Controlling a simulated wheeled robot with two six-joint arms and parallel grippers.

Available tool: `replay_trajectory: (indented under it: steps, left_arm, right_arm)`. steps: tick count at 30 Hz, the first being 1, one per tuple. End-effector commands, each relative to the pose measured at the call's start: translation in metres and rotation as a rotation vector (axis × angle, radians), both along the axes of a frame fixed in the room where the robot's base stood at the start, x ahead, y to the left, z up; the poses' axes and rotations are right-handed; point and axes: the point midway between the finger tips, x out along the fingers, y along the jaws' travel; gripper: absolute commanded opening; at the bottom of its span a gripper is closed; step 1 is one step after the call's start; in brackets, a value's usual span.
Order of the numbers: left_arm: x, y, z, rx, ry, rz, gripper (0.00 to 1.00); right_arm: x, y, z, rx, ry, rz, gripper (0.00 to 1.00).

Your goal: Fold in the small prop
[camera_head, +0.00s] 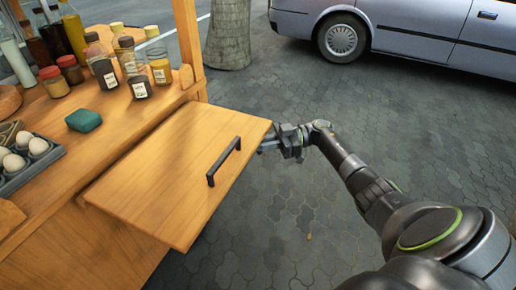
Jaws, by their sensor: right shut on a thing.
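A wooden flap board (175,165) with a black bar handle (223,161) sticks out level from the side of a wooden stall. My right gripper (268,145) is at the board's right edge, beyond the handle. Its fingers reach to the edge and their tips are partly hidden by the board. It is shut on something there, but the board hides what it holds. I cannot make out a small prop; the board covers the space beneath it. My left gripper is not in view.
The stall counter (105,125) holds several bottles and jars, a green sponge (83,120) and an egg tray (32,160). A wooden post (189,45) rises at the counter's corner. Open paving (300,225) lies right of the board. A tree trunk (228,35) and car (410,30) stand behind.

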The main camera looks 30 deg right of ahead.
Motion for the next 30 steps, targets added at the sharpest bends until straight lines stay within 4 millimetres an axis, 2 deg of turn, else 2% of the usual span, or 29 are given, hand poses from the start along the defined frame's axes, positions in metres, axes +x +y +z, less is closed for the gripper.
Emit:
replay_trajectory:
  steps: [12, 13, 17, 26, 30]
  left_arm:
    - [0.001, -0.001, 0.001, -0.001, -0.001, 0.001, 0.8]
    - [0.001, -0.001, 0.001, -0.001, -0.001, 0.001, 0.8]
    - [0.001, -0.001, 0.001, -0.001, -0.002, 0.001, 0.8]
    - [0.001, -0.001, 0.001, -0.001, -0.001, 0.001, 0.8]
    - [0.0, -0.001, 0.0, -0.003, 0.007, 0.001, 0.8]
  right_arm:
    - [0.001, -0.001, -0.001, -0.001, 0.0, -0.003, 0.0]
    - [0.001, -0.001, -0.001, -0.001, 0.0, -0.003, 0.14]
    - [0.001, 0.0, 0.0, 0.0, 0.0, -0.002, 0.31]
    - [0.0, -0.001, 0.0, -0.001, 0.0, -0.002, 0.32]
    - [-0.002, -0.012, -0.002, -0.003, 0.002, -0.003, 0.32]
